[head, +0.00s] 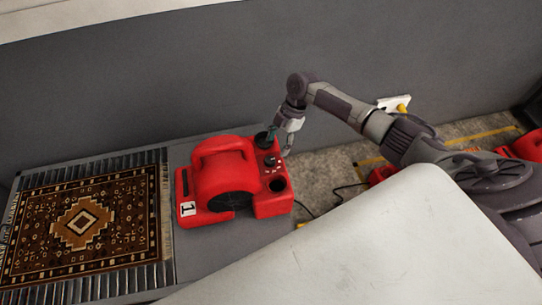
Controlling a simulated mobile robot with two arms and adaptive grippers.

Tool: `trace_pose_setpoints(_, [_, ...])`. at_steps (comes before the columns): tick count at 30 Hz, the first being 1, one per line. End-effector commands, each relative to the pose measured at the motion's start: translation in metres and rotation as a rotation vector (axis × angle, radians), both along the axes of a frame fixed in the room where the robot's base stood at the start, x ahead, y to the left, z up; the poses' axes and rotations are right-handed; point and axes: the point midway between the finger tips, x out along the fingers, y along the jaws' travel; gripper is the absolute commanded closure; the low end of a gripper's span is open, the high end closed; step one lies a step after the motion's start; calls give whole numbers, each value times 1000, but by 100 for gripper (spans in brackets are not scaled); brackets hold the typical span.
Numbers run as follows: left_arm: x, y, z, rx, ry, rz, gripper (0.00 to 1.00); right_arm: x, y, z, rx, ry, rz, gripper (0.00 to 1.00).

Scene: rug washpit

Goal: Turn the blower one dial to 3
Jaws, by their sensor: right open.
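The red blower (222,176), marked with a white "1" label (188,208), stands on a grey platform left of centre. A dark round dial (271,161) with small white marks beside it sits on its upper right part. My right gripper (284,150) is open and points down just above or beside the dial. I cannot tell whether a fingertip touches it. The gripper partly covers the dial area, and the dial's setting is too small to read. My left gripper is not in view.
A grey wall (180,80) runs behind. A white surface (380,250) fills the lower right. Another red object (527,146) and a dark cable (340,188) are on the floor at right.

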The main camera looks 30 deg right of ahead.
Motion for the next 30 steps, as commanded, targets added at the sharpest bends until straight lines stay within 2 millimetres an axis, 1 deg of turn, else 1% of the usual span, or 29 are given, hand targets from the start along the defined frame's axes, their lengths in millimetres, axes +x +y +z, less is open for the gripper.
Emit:
trace_pose_setpoints(1, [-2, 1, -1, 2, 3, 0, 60, -1, 5, -11, 1, 3, 0, 37])
trace_pose_setpoints(3, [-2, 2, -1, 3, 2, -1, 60, -1, 10, -24, 2, 2, -1, 37])
trace_pose_setpoints(6, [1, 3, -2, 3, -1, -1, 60, -3, 17, -40, 1, 2, -1, 37])
trace_pose_setpoints(9, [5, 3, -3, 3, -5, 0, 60, -3, 21, -51, 1, 0, -1, 37])
trace_pose_setpoints(15, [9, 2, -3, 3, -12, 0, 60, -3, 25, -62, -1, -2, -2, 37])
trace_pose_setpoints(23, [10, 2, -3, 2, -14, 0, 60, -3, 25, -63, -1, -2, -2, 37])
trace_pose_setpoints(30, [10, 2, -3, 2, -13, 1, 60, -3, 25, -62, -1, -2, -2, 77])
